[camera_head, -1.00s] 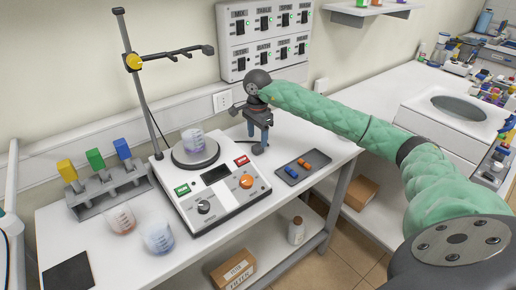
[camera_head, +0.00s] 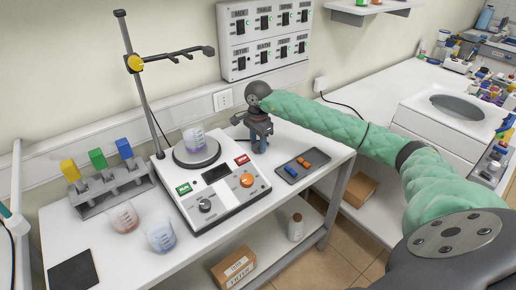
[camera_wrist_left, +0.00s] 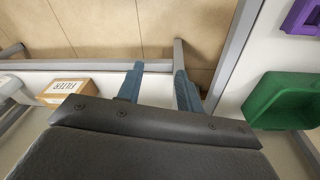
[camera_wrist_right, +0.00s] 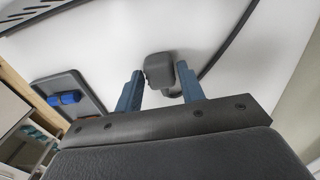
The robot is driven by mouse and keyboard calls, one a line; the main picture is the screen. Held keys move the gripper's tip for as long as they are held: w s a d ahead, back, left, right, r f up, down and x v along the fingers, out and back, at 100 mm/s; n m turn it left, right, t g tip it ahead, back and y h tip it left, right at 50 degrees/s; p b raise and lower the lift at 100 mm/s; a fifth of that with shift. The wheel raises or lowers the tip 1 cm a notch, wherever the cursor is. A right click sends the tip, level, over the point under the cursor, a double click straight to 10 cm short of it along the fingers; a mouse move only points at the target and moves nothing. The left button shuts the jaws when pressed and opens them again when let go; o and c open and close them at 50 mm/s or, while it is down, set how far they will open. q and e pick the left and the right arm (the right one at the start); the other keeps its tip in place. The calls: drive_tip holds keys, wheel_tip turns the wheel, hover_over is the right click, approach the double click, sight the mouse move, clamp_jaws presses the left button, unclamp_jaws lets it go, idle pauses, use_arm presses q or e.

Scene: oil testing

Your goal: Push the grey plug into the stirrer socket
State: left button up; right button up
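The grey plug (camera_wrist_right: 160,68) shows in the right wrist view, at the fingertips of my right gripper (camera_wrist_right: 160,70). The fingers stand apart on either side of it; whether they touch it is unclear. A dark cord runs near it. In the head view my right gripper (camera_head: 258,142) points down behind the white stirrer (camera_head: 222,205), low over the table, and the plug is mostly hidden there. The stirrer carries a beaker (camera_head: 194,139) on its round plate. Its socket is not visible. My left gripper (camera_wrist_left: 159,75) is open and empty, above the floor.
A dark tray (camera_head: 290,174) with blue and orange pieces lies right of the stirrer. A rack (camera_head: 115,190) with coloured blocks and two beakers (camera_head: 160,237) stand at left. A stand rod (camera_head: 143,85) rises behind. A wall outlet (camera_head: 223,99) is close behind my right gripper.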

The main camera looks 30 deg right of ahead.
sight(258, 144)
drive_tip(key=c, duration=0.5)
drive_tip(key=shift+c, duration=0.2)
drive_tip(key=shift+r, duration=0.1)
